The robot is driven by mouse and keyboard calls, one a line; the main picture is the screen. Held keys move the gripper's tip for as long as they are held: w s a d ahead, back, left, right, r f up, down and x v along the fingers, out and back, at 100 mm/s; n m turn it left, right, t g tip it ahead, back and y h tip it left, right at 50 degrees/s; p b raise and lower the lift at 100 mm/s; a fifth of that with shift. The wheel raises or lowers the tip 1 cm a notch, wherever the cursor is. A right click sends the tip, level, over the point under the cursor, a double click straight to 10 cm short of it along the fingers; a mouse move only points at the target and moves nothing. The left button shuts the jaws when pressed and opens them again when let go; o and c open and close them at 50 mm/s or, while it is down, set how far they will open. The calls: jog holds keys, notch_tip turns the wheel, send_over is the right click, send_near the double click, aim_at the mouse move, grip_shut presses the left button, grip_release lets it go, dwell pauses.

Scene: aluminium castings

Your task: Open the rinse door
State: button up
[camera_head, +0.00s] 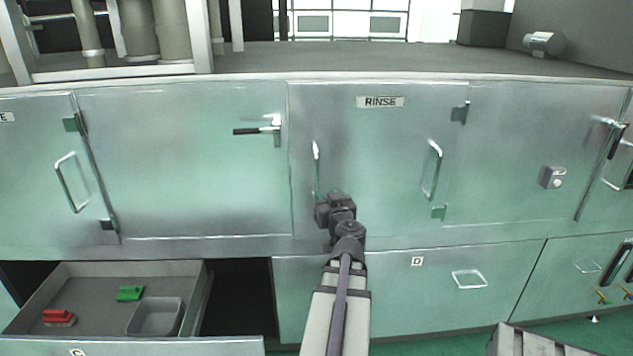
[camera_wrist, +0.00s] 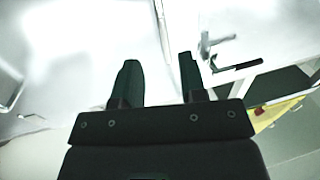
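The rinse door (camera_head: 375,145) is a pale metal panel under a RINSE label (camera_head: 381,102). It looks closed and flush with its neighbours. A slim upright handle (camera_head: 316,165) stands near its left edge, and a bent bar handle (camera_head: 432,170) is near its right side. My gripper (camera_head: 331,198) is in front of the door's lower left, close to the slim handle; whether they touch cannot be told. In the wrist view my gripper (camera_wrist: 158,75) has two dark fingers apart, with nothing held between them. A thin bar or seam (camera_wrist: 161,28) shows beyond the fingers.
A lever with a black grip (camera_head: 256,130) sits on the panel to the left. It seems to show in the wrist view (camera_wrist: 235,66). A drawer marked D (camera_head: 417,262) is shut.

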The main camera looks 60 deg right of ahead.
aim_at(317, 181)
jog(key=x, duration=1.1)
jog(key=shift+a+f, duration=0.1)
grip_shut()
